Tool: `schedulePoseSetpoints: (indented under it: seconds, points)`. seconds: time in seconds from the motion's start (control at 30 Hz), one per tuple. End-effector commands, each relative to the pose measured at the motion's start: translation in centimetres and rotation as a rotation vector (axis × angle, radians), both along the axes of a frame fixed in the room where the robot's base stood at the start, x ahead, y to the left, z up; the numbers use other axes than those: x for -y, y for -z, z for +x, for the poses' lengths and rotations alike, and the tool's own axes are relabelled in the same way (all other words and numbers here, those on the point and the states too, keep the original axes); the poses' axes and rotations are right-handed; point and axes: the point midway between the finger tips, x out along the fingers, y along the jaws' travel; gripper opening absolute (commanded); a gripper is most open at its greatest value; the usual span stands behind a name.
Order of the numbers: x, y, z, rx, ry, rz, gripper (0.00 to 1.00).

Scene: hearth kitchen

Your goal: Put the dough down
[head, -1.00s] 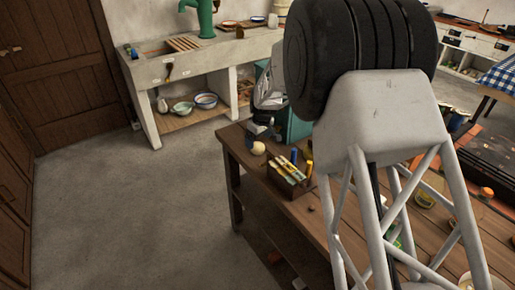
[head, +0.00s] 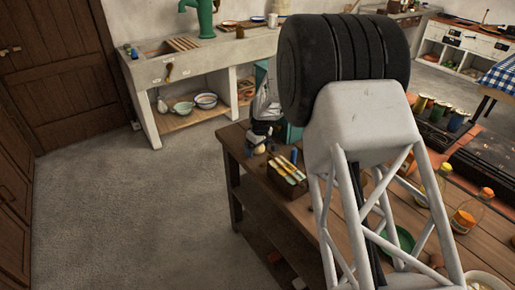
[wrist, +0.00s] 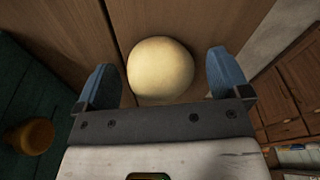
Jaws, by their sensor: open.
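The dough (wrist: 160,72) is a pale, rounded ball on the brown wooden planks in the wrist view. My gripper (wrist: 161,62) is open, with one blue finger on each side of the dough. A narrow gap shows between the dough and each finger. In the head view my gripper (head: 262,138) is low at the far left corner of the wooden table (head: 231,142). The dough there is small and mostly covered by the gripper. My arm hides much of the tabletop.
A box of brushes or tools (head: 288,177) stands close to my gripper on the table. A green plate (head: 397,240), jars (head: 463,218) and a dark tray (head: 485,158) lie to the right. Open floor (head: 130,215) is on the left.

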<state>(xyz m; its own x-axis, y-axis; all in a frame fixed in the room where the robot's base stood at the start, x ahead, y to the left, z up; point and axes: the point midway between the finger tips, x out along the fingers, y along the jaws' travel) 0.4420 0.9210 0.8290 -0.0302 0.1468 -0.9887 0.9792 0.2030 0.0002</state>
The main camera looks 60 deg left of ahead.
Motion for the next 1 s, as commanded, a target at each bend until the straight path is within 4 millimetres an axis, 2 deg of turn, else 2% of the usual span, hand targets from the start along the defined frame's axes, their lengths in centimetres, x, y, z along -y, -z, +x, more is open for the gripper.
schedulePoseSetpoints:
  seconds: [0.37,0.63,1.0]
  points:
    - [0.01,-0.01,0.00,0.000,0.000,0.000,0.93]
    - [0.01,-0.01,0.00,0.000,0.000,0.000,0.52]
    - [-0.02,-0.24,0.01,0.001,0.000,0.001,0.52]
